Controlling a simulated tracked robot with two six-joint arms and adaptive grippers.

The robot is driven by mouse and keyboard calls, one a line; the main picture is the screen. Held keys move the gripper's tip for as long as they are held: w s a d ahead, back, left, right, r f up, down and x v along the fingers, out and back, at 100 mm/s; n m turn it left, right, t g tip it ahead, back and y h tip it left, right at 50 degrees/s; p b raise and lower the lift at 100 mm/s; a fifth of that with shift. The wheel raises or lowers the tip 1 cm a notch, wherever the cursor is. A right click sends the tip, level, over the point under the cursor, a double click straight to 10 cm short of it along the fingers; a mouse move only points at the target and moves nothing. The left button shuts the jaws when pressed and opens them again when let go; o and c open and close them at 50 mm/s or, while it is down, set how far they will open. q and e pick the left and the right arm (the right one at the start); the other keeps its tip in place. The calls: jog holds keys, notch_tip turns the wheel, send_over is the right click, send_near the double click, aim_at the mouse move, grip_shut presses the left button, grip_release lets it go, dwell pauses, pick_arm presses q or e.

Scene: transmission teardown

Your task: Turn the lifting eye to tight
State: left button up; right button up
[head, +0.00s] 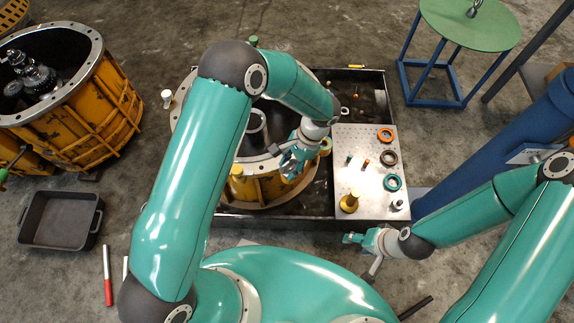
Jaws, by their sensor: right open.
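A small metal fitting (474,8) that looks like an eye or hook shows at the top edge, over the green round stool top; I cannot tell if it is the lifting eye. No other lifting eye can be made out; my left arm hides much of the yellow housing (262,190) in the middle. My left gripper (290,164) is over the right part of that housing, pointing down; its fingers are too small to read. My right gripper (350,238) is open and empty, low in front of the tray's front edge.
A light metal plate (350,145) with rings, pins and a yellow part stands right of the housing, on the dark tray (317,210). Another yellow housing (85,125) and an empty dark bin (62,243) are at left. A blue-legged green stool (460,35) and a blue column (480,160) are at right.

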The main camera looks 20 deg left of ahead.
pick_arm(q)
jog(key=v, duration=1.2)
jog(key=shift+f, duration=0.1)
